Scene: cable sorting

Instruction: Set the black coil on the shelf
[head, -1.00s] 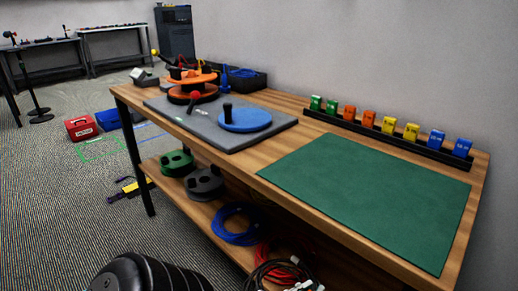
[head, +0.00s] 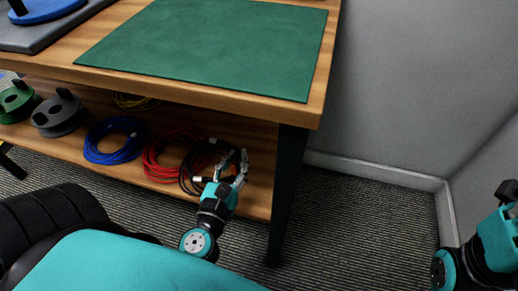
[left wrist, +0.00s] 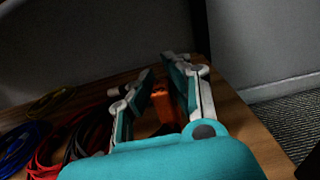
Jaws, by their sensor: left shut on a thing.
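The black coil (head: 190,170) lies at the right part of the lower wooden shelf (head: 258,180), beside the red coil, with pale connectors on it. My left gripper (head: 233,163) is low at the shelf's front right, shut on the black coil at its right side. In the left wrist view the black cable (left wrist: 75,146) runs left of my left gripper (left wrist: 158,72). A small orange piece shows between the fingers; the exact grip is in shadow. My right arm is at the right edge, with only part of its gripper (head: 508,190) in view.
A red coil (head: 157,160), a blue coil (head: 103,151), a yellow coil (head: 132,101), and grey (head: 60,118) and green (head: 14,104) reels share the shelf. The tabletop with its green mat (head: 215,45) is above. A dark table leg (head: 285,195) stands right of my left gripper.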

